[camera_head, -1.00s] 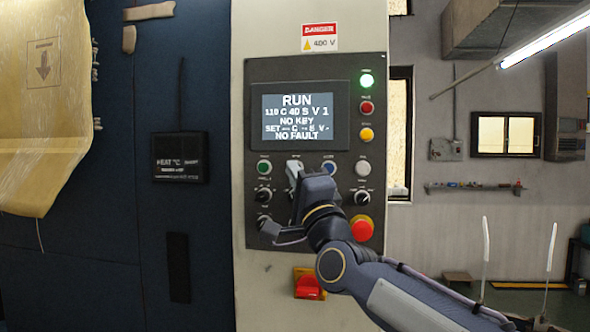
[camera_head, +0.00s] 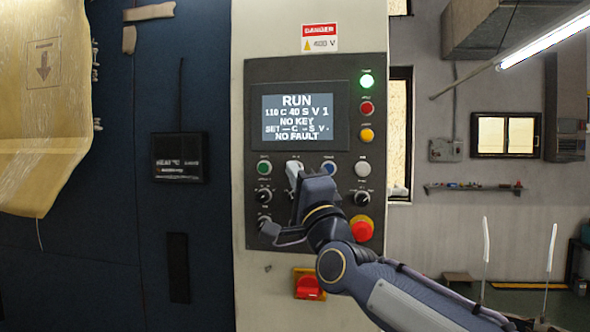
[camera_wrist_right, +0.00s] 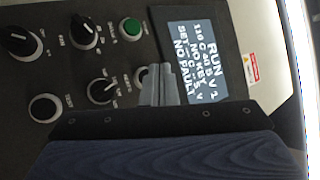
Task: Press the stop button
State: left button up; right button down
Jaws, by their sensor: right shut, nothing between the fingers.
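The control panel (camera_head: 257,110) faces me; its screen (camera_head: 297,115) reads RUN, NO KEY and NO FAULT. My right gripper (camera_head: 294,168) is shut and empty, its fingertips at the button row below the screen. In that row they cover a button beside the green button (camera_head: 264,168). In the right wrist view the fingers (camera_wrist_right: 158,85) lie over this button (camera_wrist_right: 140,75); only part of its rim shows, and its colour is hidden. I cannot read which button is labelled stop, nor tell whether the fingertips touch. My left gripper is out of view.
The row continues with a blue button (camera_head: 329,168) and a white one (camera_head: 362,169). Knobs sit below, one being the right knob (camera_head: 362,198). A red mushroom button (camera_head: 362,229) is close to my right wrist. A red switch (camera_head: 308,287) is lower down.

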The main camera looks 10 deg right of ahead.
jog(key=shift+w, duration=0.1)
dwell(0.6)
jog(key=shift+w+d+b, duration=0.15)
jog(key=shift+w+b, duration=0.15)
jog(key=shift+w+d, duration=0.2)
jog(key=shift+w, duration=0.2)
dwell(0.6)
jog(key=shift+s, duration=0.15)
jog(key=shift+s+a+b, duration=0.3)
jog(key=shift+s+b, duration=0.05)
jog(key=shift+s, duration=0.3)
jog(key=s, duration=0.1)
jog(key=s+a, duration=0.1)
jog(key=s, duration=0.1)
jog(key=s+a, duration=0.1)
jog(key=shift+s, duration=0.3)
jog(key=shift+f, duration=0.1)
dwell(0.7)
